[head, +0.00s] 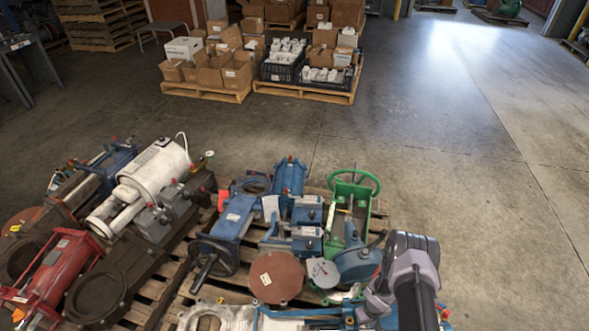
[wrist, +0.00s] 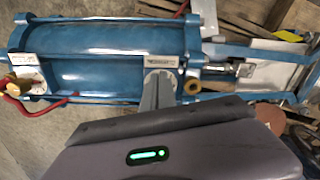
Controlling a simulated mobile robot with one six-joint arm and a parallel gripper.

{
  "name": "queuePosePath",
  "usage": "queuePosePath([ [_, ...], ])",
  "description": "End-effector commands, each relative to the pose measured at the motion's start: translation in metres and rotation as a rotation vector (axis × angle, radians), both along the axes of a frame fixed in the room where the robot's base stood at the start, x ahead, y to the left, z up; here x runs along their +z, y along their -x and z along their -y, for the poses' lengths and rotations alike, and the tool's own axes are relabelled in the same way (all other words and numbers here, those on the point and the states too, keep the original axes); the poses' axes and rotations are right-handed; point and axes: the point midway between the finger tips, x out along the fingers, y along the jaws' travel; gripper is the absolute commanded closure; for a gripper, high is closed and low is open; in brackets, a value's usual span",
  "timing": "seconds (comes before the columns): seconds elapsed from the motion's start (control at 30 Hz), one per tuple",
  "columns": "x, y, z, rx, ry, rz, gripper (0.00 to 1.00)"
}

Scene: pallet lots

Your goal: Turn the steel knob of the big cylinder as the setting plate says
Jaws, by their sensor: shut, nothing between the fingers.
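The big cylinder (wrist: 110,45) is a blue barrel lying across the wrist view; a blue part of it shows at the bottom of the head view. My gripper (wrist: 158,78) is shut and empty, its grey fingers in front of a pale round dial (wrist: 150,76) at the barrel's right end. A white plate with small dark print (wrist: 172,62) sits above that dial; I cannot read it. The steel knob is not clearly seen; the fingers may hide it. Another dial (wrist: 36,84) with a brass knob (wrist: 19,86) and a white plate sits at the left end.
A brass ring-shaped part (wrist: 193,87) is close right of my fingers. Red hoses (wrist: 60,100) run at the left end. Valves and actuators crowd the pallets around, with a green handwheel (head: 354,181) standing up.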

Motion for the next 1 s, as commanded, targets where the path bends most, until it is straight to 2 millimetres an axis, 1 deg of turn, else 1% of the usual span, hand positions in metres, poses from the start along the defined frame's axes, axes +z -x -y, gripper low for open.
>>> queuePosePath([
  [0.3, 0.0001, -0.0006, -0.0058, 0.002, 0.0, 0.001, 1.0],
  [0.77, 0.0, -0.0016, -0.0065, 0.002, -0.001, 0.003, 1.0],
  [1.0, 0.0029, 0.0031, -0.0073, 0.002, 0.0, 0.002, 1.0],
])
